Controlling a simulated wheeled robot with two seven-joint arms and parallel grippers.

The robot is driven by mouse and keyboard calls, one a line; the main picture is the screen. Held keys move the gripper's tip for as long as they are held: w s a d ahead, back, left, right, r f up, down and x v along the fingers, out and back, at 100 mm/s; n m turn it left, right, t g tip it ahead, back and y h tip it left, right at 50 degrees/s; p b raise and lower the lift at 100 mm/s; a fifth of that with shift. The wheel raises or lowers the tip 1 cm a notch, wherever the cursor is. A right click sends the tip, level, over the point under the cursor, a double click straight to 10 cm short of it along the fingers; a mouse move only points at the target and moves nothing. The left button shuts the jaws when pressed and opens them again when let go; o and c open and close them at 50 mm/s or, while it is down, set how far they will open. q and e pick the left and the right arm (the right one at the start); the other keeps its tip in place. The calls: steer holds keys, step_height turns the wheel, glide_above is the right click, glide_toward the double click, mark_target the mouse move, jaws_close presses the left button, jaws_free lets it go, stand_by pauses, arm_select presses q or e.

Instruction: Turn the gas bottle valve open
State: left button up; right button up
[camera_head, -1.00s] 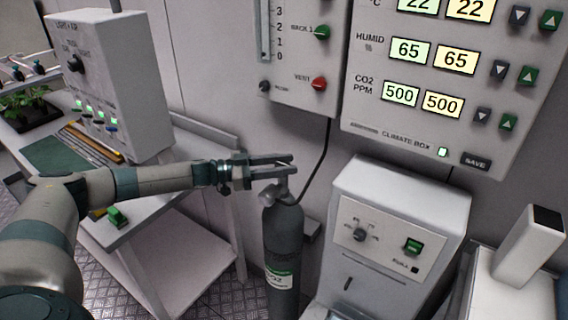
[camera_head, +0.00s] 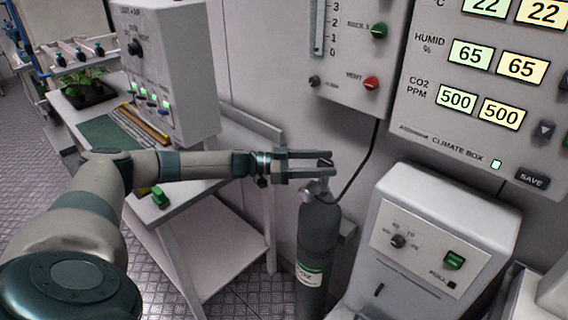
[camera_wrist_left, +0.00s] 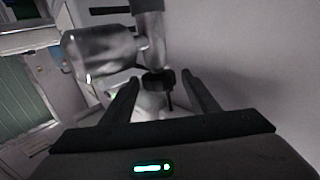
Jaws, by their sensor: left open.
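The grey gas bottle (camera_head: 318,235) stands upright by the wall in the head view, with a green and white label. Its silver valve fitting (camera_head: 313,188) is on top. My left gripper (camera_head: 328,163) is open at the top of the valve, its fingers pointing right. In the left wrist view a small dark valve knob (camera_wrist_left: 158,82) lies between and just beyond the open fingertips (camera_wrist_left: 163,85). The shiny metal fitting also shows there (camera_wrist_left: 100,53). I cannot tell whether a finger touches the knob. My right gripper is out of view.
A white box with a dial (camera_head: 440,215) stands right of the bottle. A white bench (camera_head: 215,172) with a control box (camera_head: 170,70) stands to the left, under my left arm. Wall panels (camera_head: 480,120) hang above. A dark hose (camera_head: 362,165) runs up behind the valve.

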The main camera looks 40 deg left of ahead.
arm_select(q)
steer(key=b+v, duration=0.4)
steer(key=v, duration=1.2)
steer(key=shift+s+a, duration=0.15)
steer(key=shift+a, duration=0.2)
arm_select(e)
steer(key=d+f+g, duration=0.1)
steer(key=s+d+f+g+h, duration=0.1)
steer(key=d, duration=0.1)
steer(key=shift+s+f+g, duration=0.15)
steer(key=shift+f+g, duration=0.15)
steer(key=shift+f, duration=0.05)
arm_select(q)
steer(key=shift+s+f, duration=0.1)
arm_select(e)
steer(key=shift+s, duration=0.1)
